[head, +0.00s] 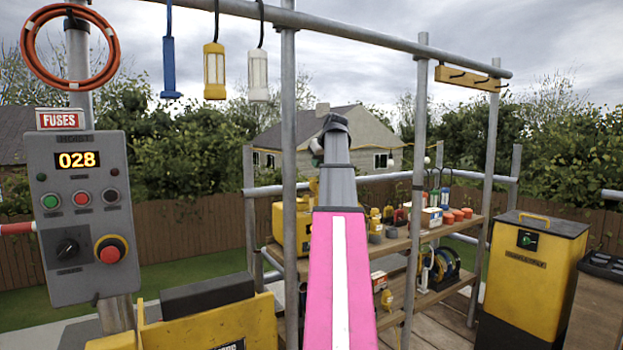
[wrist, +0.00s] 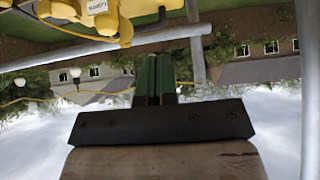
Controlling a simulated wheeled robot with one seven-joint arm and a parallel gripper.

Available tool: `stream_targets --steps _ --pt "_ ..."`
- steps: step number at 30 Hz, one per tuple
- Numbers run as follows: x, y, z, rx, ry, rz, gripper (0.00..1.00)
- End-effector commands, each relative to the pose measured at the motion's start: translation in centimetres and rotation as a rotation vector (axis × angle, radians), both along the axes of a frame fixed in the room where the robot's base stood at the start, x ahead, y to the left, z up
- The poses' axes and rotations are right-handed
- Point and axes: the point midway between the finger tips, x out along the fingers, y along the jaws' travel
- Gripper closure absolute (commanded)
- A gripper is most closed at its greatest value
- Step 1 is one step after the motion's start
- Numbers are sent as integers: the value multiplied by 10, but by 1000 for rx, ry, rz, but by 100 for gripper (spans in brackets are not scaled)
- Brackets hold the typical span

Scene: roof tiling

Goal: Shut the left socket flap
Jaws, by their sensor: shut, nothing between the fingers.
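In the wrist view, which looks upside down, my gripper (wrist: 154,62) has its green fingers together with nothing between them. A yellow unit (wrist: 92,12) with a small white label, which seems to read LIGHTS, is cut off at the top left edge, apart from the fingers. In the head view my arm reaches up and away, and my gripper is small and mostly hidden at its far end. A yellow box (head: 304,228) stands on the shelf, partly behind my arm. I cannot make out the left socket flap or its position in either view.
Scaffold poles (head: 289,150) stand close left of my arm and to its right (head: 418,150). A control panel (head: 83,215) is at the left. A shelf (head: 455,232) with several small items and a yellow cabinet (head: 530,275) are at the right. Lamps (head: 214,70) hang overhead.

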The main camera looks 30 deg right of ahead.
Motion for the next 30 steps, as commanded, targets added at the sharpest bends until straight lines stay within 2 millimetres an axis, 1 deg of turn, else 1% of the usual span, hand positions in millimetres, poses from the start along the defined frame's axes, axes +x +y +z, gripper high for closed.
stream_targets --steps 4,8,11,23,27,30 --pt "2 0 -8 2 -38 -1 100" --pt "10 0 -14 2 -44 0 100" --pt "20 0 -25 2 -43 1 100" --pt "71 2 -78 2 -43 1 100" --pt "69 3 -100 2 -43 0 100" --pt "69 3 -110 2 -43 0 100"
